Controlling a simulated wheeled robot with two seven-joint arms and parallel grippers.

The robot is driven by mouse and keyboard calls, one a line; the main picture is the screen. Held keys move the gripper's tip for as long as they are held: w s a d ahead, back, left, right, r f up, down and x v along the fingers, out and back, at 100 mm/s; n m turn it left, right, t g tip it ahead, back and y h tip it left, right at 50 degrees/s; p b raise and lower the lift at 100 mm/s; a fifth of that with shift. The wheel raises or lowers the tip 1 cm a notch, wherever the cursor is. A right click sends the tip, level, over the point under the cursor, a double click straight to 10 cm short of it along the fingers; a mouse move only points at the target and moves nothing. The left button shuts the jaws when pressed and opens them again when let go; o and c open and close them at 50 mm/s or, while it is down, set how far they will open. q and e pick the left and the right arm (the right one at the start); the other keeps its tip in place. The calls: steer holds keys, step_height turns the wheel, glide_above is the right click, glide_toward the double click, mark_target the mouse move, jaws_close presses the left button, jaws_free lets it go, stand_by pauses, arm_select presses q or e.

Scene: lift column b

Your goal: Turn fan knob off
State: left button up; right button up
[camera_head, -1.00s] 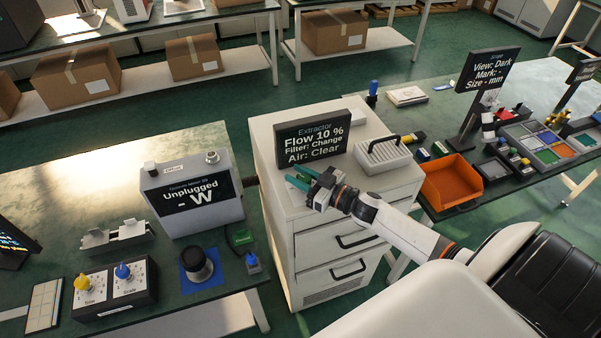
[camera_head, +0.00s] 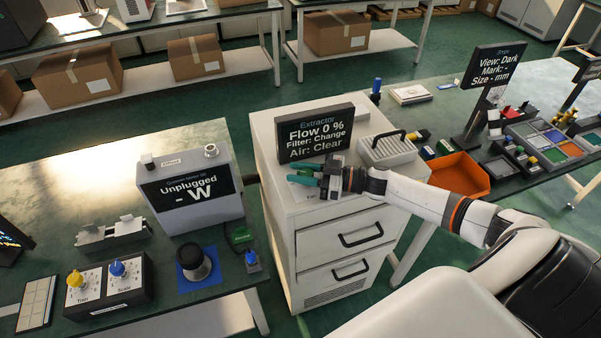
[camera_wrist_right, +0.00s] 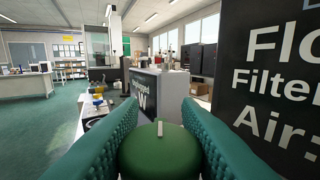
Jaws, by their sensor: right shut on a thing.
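The green fan knob (camera_wrist_right: 160,153) fills the bottom middle of the right wrist view, with a pale pointer line on its top. My right gripper (camera_head: 304,174) has its two teal fingers shut on the knob, one on each side. In the head view the fingers mostly hide the knob. The extractor display (camera_head: 315,134) stands just behind it and reads Flow 0 %, Filter: Change, Air: Clear. Both are on top of the white drawer cabinet (camera_head: 318,219). My left gripper is not in view.
A grey slotted block with a black handle (camera_head: 386,148) stands right of the display. An orange bin (camera_head: 459,174) is on the right table. The grey power meter (camera_head: 190,190), reading Unplugged, stands left of the cabinet, near a box with yellow and blue knobs (camera_head: 108,285).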

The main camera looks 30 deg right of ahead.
steer(key=o, duration=1)
steer(key=shift+c, duration=0.2)
steer(key=shift+s+d+f, duration=0.1)
steer(key=shift+s+d, duration=0.2)
steer(key=shift+d, duration=0.05)
steer(key=b+v, duration=0.3)
steer(key=v, duration=0.6)
steer(key=shift+s+d, duration=0.1)
steer(key=shift+v, duration=0.9)
